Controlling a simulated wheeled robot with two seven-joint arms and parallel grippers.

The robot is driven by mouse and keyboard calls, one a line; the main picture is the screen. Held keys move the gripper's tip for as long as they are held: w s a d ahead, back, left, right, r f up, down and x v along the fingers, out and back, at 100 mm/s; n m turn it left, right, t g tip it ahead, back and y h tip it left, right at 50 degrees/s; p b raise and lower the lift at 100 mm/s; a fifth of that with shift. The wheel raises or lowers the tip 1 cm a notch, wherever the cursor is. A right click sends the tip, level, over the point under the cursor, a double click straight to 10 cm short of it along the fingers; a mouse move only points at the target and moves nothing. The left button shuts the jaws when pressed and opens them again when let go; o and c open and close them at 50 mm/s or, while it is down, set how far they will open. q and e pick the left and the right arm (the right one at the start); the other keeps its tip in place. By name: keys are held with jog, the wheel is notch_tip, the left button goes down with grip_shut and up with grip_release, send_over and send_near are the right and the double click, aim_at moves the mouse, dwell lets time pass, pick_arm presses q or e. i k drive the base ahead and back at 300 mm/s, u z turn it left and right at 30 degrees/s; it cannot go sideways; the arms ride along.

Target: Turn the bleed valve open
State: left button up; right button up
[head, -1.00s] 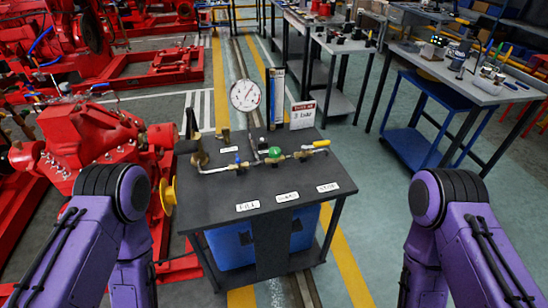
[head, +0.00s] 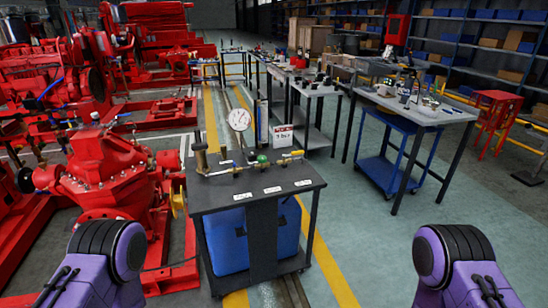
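A dark test bench (head: 205,203) stands ahead, left of centre, with a pipe run of small valves along its top. Three white labels lie along the front edge; I cannot read which names the bleed valve. A round white gauge (head: 239,120) stands behind the pipe. My two purple arms enter at the bottom corners, well short of the bench. Neither gripper is in view.
A sign (head: 284,136) stands behind the valves. Blue bins (head: 229,240) sit under the bench top. A red pump (head: 107,175) with a yellow wheel (head: 178,202) is close on the left. A grey worktable (head: 425,115) with a blue cart (head: 390,175) stands right. Floor at right front is clear.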

aim_at(261, 159)
jog(key=z, duration=0.55)
jog(key=i, duration=0.95)
jog(key=u, duration=0.3)
